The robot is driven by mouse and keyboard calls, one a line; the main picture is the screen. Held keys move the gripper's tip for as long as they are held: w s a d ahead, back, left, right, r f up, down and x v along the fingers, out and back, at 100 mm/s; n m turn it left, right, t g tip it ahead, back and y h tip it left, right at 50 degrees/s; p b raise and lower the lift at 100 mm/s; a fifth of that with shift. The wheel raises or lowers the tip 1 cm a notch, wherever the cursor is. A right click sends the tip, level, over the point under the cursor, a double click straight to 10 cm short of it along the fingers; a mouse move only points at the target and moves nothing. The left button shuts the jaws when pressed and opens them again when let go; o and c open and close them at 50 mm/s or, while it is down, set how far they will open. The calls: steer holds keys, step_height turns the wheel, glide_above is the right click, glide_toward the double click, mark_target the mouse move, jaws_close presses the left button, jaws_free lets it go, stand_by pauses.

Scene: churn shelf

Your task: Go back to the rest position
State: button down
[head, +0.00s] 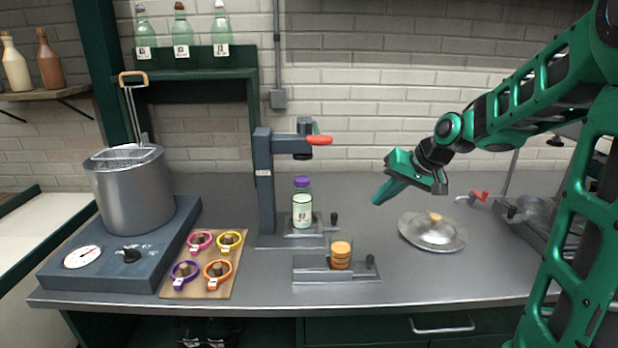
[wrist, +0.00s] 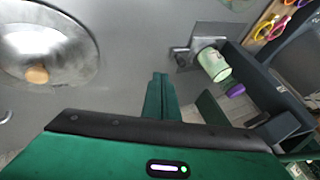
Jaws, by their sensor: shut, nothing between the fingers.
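My gripper (head: 379,201) is green and hangs over the right middle of the counter, left of and above a round metal lid. Its fingers are together with nothing between them. In the wrist view the shut fingers (wrist: 160,97) point at bare counter. My arm reaches in from the right edge of the head view. The gripper touches no object that I can see.
A metal lid (head: 432,231) with a wooden knob lies below my gripper. A press (head: 266,185) with a purple-capped bottle (head: 302,207) stands to the left. A jar of orange discs (head: 341,252) is in front. A large pot (head: 131,190) stands far left. Counter behind is clear.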

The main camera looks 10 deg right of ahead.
steer(key=s+d+f+m+g+h, duration=0.1)
steer(key=s+g, duration=0.1)
steer(key=s, duration=0.9)
steer(key=s+d+f+m+g+h, duration=0.1)
steer(key=s+d+f+g, duration=0.1)
steer(key=s, duration=0.9)
steer(key=s+d+f+m+g+h, duration=0.1)
steer(key=s+d+f+g, duration=0.1)
steer(key=s, duration=1)
steer(key=shift+s, duration=0.1)
steer(key=shift+w+d+f, duration=0.1)
steer(key=shift+w+f, duration=0.2)
steer(key=shift+w, duration=0.35)
